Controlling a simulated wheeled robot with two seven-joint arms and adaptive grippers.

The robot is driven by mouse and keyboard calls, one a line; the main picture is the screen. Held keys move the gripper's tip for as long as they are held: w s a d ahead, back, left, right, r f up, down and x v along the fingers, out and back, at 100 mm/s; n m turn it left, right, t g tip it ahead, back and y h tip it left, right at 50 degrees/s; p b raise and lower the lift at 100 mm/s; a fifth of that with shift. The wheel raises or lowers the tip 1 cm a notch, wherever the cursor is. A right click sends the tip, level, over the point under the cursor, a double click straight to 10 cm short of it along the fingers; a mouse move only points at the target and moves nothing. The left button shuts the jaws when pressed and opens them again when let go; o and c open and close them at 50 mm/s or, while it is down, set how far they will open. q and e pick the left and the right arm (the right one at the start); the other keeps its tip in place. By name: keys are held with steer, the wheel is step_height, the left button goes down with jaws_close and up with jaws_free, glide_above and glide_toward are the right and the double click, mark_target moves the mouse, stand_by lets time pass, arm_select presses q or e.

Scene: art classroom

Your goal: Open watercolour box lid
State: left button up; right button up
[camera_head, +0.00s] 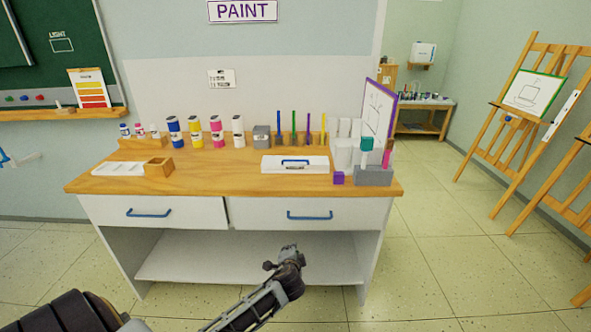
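The watercolour box appears to be the flat white case (272,168) with a blue handle, lying on the wooden tabletop right of centre. It looks closed, with no paints showing. My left gripper (285,256) is in front of the table, below the drawers and well away from the case. It holds nothing that I can see, and its fingers are too small and dark to tell whether they are open. My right gripper is not in view.
The table (215,185) has two drawers with blue handles. Paint bottles (195,132) and upright brushes stand behind the case. The tabletop between is clear.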

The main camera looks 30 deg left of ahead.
arm_select(q)
steer(key=w+r+m+t+y+b, duration=0.1)
steer(key=w+r+t, duration=0.1)
steer(key=r, duration=0.6)
steer(key=w+a+r+m+t+y+b, duration=0.1)
steer(key=w+r+t, duration=0.1)
steer(key=r, duration=0.5)
steer(key=w+a+r+m+t+y+b, duration=0.1)
steer(key=w+r+t+y, duration=0.1)
steer(key=r, duration=0.6)
steer(key=shift+w+a+r+m+t+b, duration=0.25)
steer(key=shift+w+r+m+t+b, duration=0.15)
steer(key=shift+t, duration=0.1)
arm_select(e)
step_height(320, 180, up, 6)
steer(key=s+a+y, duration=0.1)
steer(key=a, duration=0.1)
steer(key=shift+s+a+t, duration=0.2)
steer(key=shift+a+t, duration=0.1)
arm_select(q)
steer(key=shift+w+a, duration=0.1)
steer(key=shift+w, duration=0.05)
